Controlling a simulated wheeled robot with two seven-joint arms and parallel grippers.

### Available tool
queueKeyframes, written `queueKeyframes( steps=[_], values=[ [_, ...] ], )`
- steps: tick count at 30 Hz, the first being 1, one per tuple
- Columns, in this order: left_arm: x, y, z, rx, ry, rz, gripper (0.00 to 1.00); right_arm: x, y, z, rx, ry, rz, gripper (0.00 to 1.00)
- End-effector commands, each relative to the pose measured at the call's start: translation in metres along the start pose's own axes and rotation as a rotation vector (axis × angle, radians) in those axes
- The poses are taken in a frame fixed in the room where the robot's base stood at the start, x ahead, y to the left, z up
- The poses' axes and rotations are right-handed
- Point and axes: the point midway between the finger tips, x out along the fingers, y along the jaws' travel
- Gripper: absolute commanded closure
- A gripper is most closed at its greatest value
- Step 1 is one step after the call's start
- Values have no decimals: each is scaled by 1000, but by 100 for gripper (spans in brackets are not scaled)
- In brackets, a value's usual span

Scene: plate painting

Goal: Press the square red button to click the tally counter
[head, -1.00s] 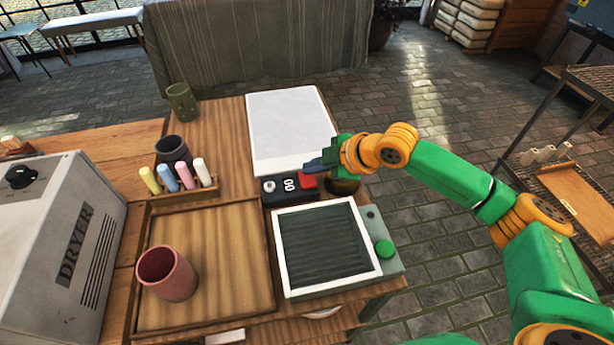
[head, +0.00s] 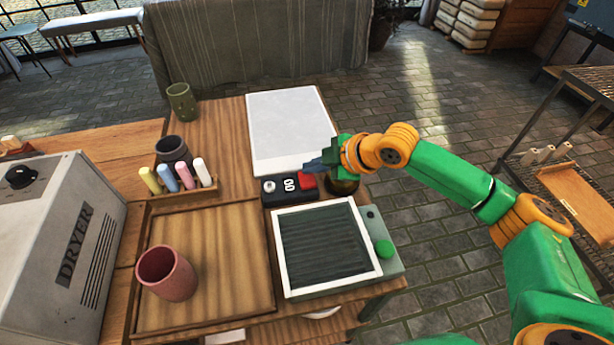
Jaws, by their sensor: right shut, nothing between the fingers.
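The tally counter (head: 270,198) is a small dark box on the wooden table, between the white sheet and the dark-topped device. It has a round knob at its left, a white number window (head: 290,185) that appears to read 00, and a square red button (head: 307,181) at its right end. My right gripper (head: 309,168) is shut and empty. Its dark fingertips are over or just behind the red button and overlap its far edge. I cannot tell whether they touch it. My left gripper is not in view.
A wooden tray (head: 225,285) holds a pink cup (head: 166,273). A chalk holder (head: 182,194), dark cup (head: 173,151) and green cup (head: 181,102) stand left. The white sheet (head: 290,125) lies behind.

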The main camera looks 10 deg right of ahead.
Motion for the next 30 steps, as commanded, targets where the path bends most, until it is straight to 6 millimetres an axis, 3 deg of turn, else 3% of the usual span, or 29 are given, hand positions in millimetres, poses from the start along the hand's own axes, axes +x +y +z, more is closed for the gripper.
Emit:
queueKeyframes(
  steps=[30],
  values=[
    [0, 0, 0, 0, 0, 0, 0, 8, -6, 6, 0, 0, 0, 100]
  ],
)
